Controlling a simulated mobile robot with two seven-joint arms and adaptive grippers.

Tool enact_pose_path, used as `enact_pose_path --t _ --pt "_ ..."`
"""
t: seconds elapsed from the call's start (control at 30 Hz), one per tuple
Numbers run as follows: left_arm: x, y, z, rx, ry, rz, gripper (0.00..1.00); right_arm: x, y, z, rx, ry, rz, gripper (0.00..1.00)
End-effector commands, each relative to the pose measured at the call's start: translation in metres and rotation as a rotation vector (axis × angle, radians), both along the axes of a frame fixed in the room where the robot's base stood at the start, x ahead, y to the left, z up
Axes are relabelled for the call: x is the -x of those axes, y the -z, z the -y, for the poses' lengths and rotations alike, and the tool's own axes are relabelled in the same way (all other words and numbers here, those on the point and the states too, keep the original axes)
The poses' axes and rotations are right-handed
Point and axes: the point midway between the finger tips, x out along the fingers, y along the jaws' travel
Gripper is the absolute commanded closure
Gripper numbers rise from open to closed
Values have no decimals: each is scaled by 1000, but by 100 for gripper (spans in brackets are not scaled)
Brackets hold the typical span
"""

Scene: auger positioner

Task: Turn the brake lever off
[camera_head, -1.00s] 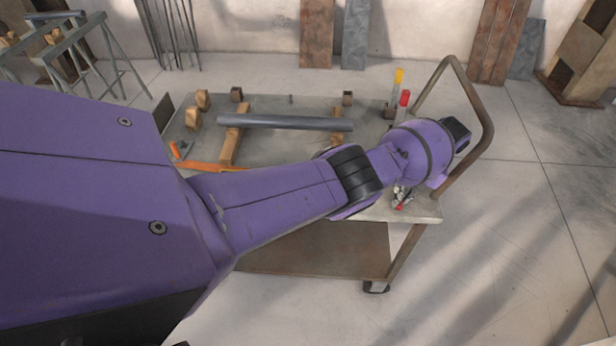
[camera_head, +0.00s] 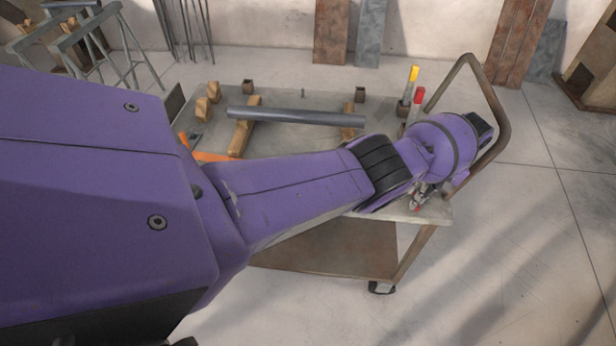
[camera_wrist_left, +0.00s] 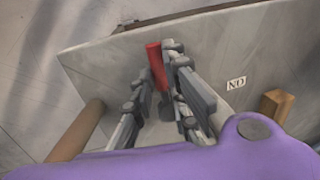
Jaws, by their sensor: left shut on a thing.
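The lever with a red handle (camera_wrist_left: 157,66) stands at the cart's tabletop in the left wrist view. My left gripper (camera_wrist_left: 160,84) has its fingers on either side of it and is shut on it. In the head view the left gripper (camera_head: 421,198) is at the cart's near right corner, mostly under my purple wrist. A bit of red (camera_head: 416,208) shows there; the rest of the lever is hidden. A label (camera_wrist_left: 236,83) beside the lever reads "NO" as seen, possibly "ON" upside down. My right gripper is not in view.
The grey cart (camera_head: 410,214) has a brown push handle (camera_head: 503,115) at its right end. A grey pipe (camera_head: 290,116) lies across wooden blocks (camera_head: 242,135). Yellow-handled (camera_head: 411,80) and red-handled (camera_head: 418,104) tools stand near the far right corner. Floor is clear in front.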

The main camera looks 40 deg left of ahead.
Motion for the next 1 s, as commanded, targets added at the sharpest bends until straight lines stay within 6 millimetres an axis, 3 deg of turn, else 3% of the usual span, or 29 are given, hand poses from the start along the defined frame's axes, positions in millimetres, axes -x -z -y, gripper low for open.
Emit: enact_pose_path --t 0.03,0.17,0.57,0.67,1.0 --pt "0 1 2 5 -5 0 84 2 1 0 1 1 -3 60" --pt "0 0 2 5 -4 0 68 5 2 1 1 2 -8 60" --pt "-2 -7 2 3 -1 5 68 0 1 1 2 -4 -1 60" --pt "-4 -20 4 3 -1 5 68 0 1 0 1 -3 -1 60" --pt "-12 -90 16 3 0 4 68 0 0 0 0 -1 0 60"
